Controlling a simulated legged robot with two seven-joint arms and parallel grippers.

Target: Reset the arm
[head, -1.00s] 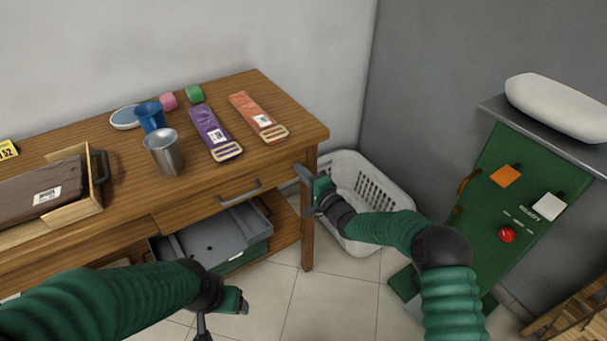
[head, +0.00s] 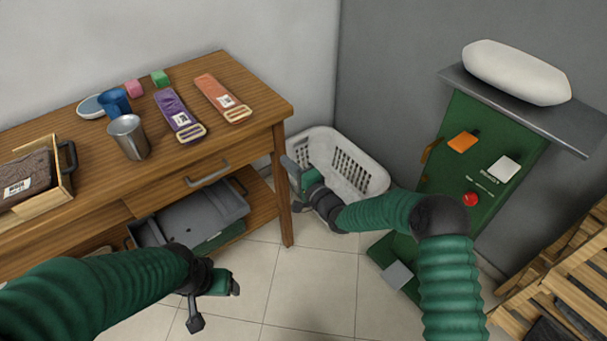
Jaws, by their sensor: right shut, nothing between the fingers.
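My right arm comes in from the lower right. Its gripper (head: 291,181) is shut and empty, just right of the wooden table's (head: 262,92) front leg and in front of the white laundry basket (head: 378,183). My left arm comes in from the lower left.
On the table are a metal cup (head: 130,138), a blue cup (head: 115,102), a purple packet (head: 175,112), an orange packet (head: 218,92) and a wooden tray (head: 62,186). A grey bin (head: 190,222) sits below. A green press (head: 500,140) stands right, near wooden crates (head: 570,262).

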